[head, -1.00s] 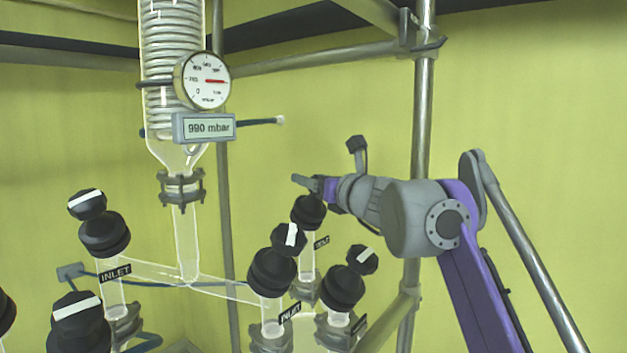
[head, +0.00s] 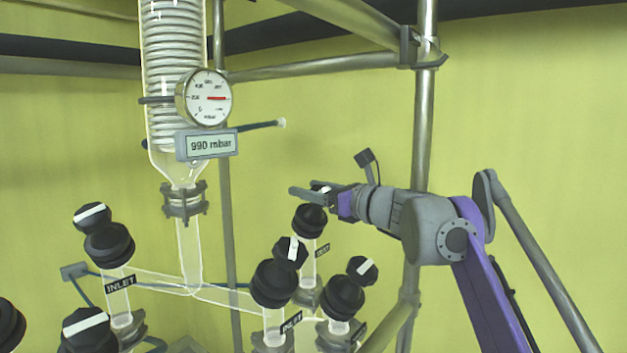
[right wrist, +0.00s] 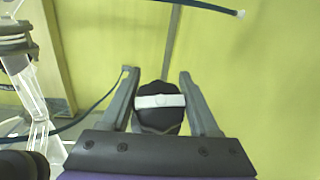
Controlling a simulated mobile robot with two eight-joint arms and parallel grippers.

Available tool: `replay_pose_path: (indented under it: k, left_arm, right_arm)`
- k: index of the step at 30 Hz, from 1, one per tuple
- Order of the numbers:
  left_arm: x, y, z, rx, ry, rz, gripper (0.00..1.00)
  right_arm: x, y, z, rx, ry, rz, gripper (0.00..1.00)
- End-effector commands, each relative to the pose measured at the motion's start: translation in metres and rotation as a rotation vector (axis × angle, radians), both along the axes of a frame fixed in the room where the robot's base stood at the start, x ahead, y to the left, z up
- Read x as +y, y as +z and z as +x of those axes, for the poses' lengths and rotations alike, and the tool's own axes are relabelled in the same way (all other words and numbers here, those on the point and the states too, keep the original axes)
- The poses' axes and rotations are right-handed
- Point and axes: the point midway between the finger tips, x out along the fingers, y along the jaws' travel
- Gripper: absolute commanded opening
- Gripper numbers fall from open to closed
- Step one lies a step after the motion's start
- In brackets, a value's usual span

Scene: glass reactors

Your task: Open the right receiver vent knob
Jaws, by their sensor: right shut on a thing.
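The vent knob, black with a white bar, sits on a black cap (head: 309,221) of a glass tube beside a small label, at the middle of the head view. My right gripper (head: 304,188) reaches it from the right and is shut on the knob, whose bar shows partly behind the fingers. In the right wrist view the knob (right wrist: 160,101) lies between the two fingers, its white bar running across from finger to finger. The fingers hide part of the knob in the head view. My left gripper is not in view.
Other black knobs with white bars stand close by: one on an inlet (head: 290,252) in front, one to the right (head: 362,270) and one at the left (head: 92,216). A pressure gauge (head: 204,98) reads 990 mbar. A metal post (head: 424,130) rises behind my right arm.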

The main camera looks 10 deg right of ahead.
Motion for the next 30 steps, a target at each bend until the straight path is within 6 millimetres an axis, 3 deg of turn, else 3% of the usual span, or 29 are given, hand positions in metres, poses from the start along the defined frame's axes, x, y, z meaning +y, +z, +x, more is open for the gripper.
replay_pose_path:
  k: [3, 12, 30]
  left_arm:
    - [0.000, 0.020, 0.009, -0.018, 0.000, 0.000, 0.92]
    - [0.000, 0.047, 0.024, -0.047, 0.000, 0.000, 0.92]
    - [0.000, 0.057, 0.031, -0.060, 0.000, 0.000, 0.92]
  right_arm:
    - [0.001, 0.007, -0.001, -0.025, 0.081, -0.044, 0.06]
    - [0.006, 0.005, -0.004, -0.068, 0.244, -0.127, 0.06]
    - [0.008, 0.001, -0.006, -0.088, 0.327, -0.167, 0.06]
